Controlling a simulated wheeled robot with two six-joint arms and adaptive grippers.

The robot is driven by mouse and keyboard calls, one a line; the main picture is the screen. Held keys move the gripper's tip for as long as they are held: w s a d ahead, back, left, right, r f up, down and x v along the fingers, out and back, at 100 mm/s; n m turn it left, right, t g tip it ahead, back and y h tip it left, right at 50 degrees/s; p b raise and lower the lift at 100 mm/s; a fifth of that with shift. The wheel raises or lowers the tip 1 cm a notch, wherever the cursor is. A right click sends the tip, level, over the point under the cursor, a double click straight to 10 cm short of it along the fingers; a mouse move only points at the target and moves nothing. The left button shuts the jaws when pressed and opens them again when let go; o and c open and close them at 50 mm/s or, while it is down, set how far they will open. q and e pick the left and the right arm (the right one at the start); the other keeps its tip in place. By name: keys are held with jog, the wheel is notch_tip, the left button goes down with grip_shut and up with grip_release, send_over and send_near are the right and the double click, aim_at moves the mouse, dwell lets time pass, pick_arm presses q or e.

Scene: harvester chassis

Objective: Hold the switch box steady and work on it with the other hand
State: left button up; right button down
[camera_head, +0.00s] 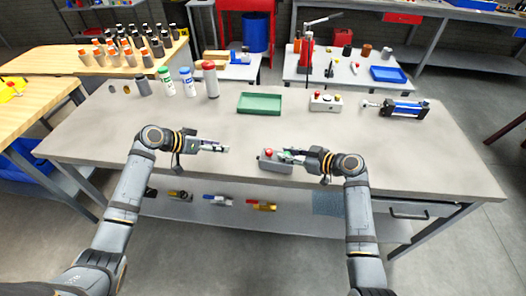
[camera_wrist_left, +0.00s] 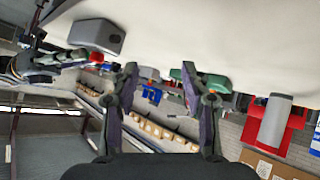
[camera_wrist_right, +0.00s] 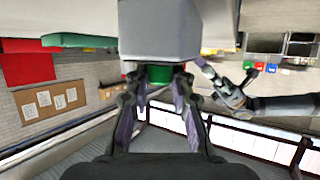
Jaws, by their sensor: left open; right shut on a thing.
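The grey switch box (camera_head: 276,165) with a red button stands near the front edge of the workbench, right of centre. It also shows in the left wrist view (camera_wrist_left: 98,36). My right gripper (camera_head: 288,156) is shut on the switch box from its right side. In the right wrist view the box (camera_wrist_right: 160,30) fills the top, at the fingertips (camera_wrist_right: 157,72). My left gripper (camera_head: 226,149) is open and empty, a short way left of the box and apart from it. In the left wrist view its fingers (camera_wrist_left: 160,80) have nothing between them.
Behind on the bench (camera_head: 120,120) are a green tray (camera_head: 260,103), a lighter control box (camera_head: 325,102), a blue cylinder (camera_head: 405,108) and several bottles (camera_head: 188,82). Several valves (camera_head: 218,200) lie on the lower shelf.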

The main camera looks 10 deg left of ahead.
aim_at(268, 152)
pick_arm(q)
jog(key=s+d+r+m+h, duration=0.3)
jog(key=s+d+r+m, duration=0.1)
jog(key=s+d+m, duration=0.25)
jog(key=shift+n+t, duration=0.4)
jog(key=shift+n, duration=0.05)
jog(key=x, duration=1.2)
jog(key=shift+d+r, duration=0.1)
jog(key=shift+d, duration=0.05)
jog(key=shift+c, duration=0.4)
